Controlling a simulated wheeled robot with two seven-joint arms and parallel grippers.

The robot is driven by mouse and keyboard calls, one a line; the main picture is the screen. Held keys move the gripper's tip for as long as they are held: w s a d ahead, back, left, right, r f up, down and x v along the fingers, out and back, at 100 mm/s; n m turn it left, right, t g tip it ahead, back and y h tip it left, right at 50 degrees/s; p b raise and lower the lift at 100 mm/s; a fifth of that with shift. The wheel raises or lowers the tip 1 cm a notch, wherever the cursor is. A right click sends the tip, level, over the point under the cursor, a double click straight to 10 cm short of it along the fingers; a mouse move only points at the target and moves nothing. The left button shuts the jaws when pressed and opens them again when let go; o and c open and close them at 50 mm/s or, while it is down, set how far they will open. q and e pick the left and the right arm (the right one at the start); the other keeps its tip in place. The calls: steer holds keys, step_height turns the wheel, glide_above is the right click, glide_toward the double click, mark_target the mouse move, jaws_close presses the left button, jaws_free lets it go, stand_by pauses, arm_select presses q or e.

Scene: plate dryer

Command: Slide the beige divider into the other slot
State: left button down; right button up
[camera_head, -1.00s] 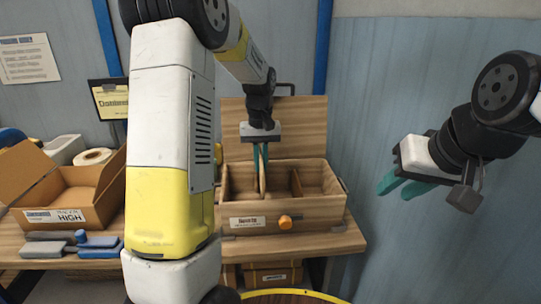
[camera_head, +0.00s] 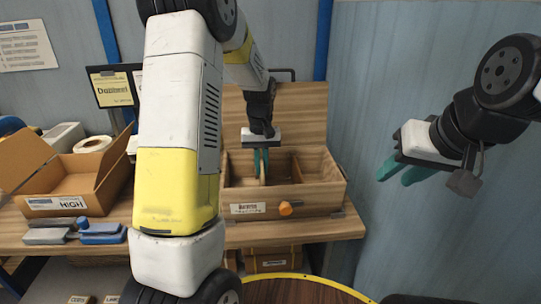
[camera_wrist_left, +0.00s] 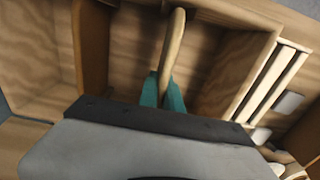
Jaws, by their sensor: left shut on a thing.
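The open wooden box (camera_head: 318,202) stands on the workbench with its lid raised behind it. My left gripper (camera_head: 261,160) reaches down into the box. It is shut on the thin beige divider (camera_wrist_left: 173,42), which stands on edge between the teal fingertips; it also shows in the head view (camera_head: 263,174). A darker brown partition (camera_head: 297,168) stands in the box to the right of the beige divider, apart from it. The divider's lower edge and the slots are hidden. My right gripper (camera_head: 403,172) is open and empty, in the air right of the box.
An orange knob (camera_head: 285,208) and a label (camera_head: 248,208) are on the box front. A cardboard box (camera_head: 75,195) and grey and blue blocks (camera_head: 100,232) lie left on the bench. The blue wall (camera_head: 430,80) is behind my right gripper.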

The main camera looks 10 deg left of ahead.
mark_target(261, 158)
arm_select(q)
steer(key=shift+f, duration=1.55)
steer(key=c, duration=1.5)
jaws_free()
steer(key=shift+o, duration=0.2)
steer(key=shift+r, duration=3.85)
